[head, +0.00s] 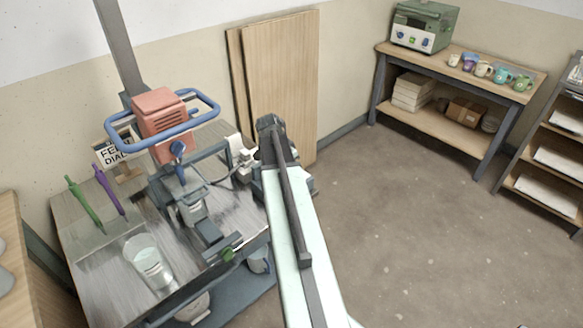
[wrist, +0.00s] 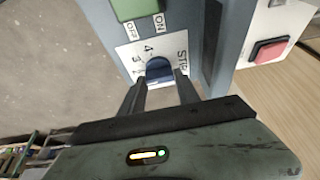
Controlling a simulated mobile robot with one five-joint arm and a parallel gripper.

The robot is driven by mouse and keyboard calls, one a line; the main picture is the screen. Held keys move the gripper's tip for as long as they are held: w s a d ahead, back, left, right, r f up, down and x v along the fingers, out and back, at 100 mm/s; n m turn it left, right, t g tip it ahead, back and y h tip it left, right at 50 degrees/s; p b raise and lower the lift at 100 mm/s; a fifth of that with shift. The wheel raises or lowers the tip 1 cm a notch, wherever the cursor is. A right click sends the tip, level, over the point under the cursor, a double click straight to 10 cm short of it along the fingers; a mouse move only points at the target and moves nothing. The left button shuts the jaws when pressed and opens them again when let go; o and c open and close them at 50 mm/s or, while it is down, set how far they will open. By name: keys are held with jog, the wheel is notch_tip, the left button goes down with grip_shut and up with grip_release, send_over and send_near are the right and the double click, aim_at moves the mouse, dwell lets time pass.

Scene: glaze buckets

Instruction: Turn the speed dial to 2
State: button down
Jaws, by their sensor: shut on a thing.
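The speed dial (wrist: 158,66) is a dark blue round knob on a white plate marked STIR, seen in the wrist view. The numbers 4 and 3 show to its left, with another mark below them partly hidden by a finger. My gripper (wrist: 160,80) has one finger on each side of the knob and is shut on it. I cannot make out where the dial points. In the head view my arm reaches over the bench, and it hides the dial and the fingertips.
A green switch (wrist: 136,8) marked ON and OFF sits above the dial. A red button (wrist: 269,50) is to the right. In the head view, an orange mixer motor (head: 160,118) with a blue handle frame and a glass beaker (head: 148,262) stand on the bench. Open floor lies right.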

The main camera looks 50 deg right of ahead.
jog(key=c, duration=0.9)
grip_release()
jog(key=p+v, duration=0.7)
jog(key=shift+a+r, duration=0.15)
jog(key=shift+r, duration=0.25)
jog(key=shift+s+f, duration=0.1)
